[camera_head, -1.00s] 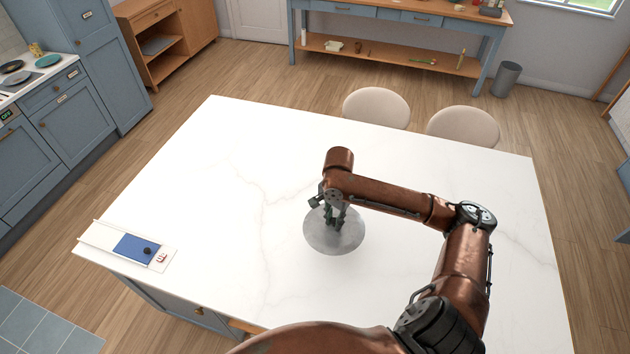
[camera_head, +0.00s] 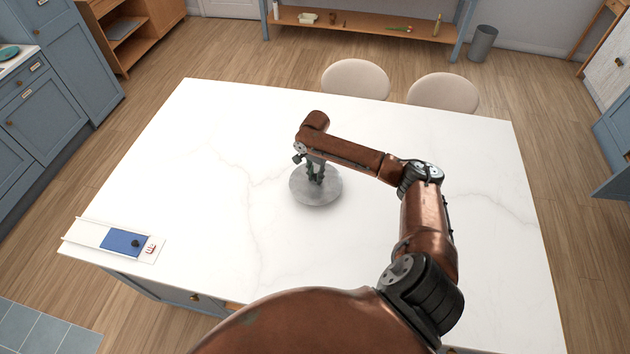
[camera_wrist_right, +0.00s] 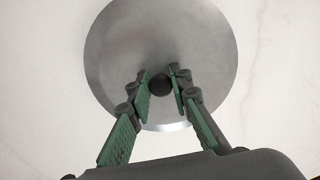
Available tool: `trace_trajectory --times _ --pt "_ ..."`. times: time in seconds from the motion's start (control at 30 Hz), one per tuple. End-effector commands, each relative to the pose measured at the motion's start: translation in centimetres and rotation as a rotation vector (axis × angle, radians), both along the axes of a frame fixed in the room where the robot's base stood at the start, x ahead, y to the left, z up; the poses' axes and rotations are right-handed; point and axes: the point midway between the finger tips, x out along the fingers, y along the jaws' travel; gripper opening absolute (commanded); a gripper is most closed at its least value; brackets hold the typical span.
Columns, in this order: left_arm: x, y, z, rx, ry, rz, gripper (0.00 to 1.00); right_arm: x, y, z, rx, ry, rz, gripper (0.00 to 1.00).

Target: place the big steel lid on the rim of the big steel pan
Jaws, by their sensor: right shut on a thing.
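The big steel lid (camera_head: 318,195) is a round grey disc over the middle of the white worktop. It also fills much of the right wrist view (camera_wrist_right: 160,40), with a dark round knob (camera_wrist_right: 160,85) at its centre. My right gripper (camera_head: 317,180) is above the lid, its fingers shut on the knob; the green-padded fingers (camera_wrist_right: 160,84) show on both sides of it. I cannot tell whether the lid touches the worktop or hangs just over it. The big steel pan is not seen in any view. My left gripper is not in view.
The white island worktop (camera_head: 220,150) is mostly clear. A white board with a blue panel (camera_head: 123,242) and a dark knob lies at its left front corner. Two pale stools (camera_head: 355,80) stand behind the far edge. A grey bin (camera_head: 482,43) stands on the floor beyond.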

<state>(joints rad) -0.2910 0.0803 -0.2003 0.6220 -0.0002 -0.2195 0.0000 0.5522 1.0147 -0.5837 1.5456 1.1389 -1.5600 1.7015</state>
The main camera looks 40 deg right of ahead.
Motion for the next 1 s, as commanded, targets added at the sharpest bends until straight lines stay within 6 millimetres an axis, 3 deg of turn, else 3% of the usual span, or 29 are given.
trace_trajectory --times 0.1,0.4,0.73,0.77,1.0 --pt "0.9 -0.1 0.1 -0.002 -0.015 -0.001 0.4 0.4 -0.2 -0.4 -0.001 -0.001 0.001 0.0" --pt "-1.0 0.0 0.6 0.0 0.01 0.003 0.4 0.7 -0.5 -3.6 -0.002 -0.002 0.001 0.0" --pt "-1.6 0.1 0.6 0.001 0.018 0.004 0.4 0.7 -0.4 -4.0 -0.001 -0.001 0.001 0.0" --pt "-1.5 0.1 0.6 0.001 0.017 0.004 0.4 0.7 -0.5 -4.1 -0.001 -0.001 0.001 0.2" --pt "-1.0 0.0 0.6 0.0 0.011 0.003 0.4 0.6 -0.5 -4.1 -0.001 -0.001 0.001 0.36"
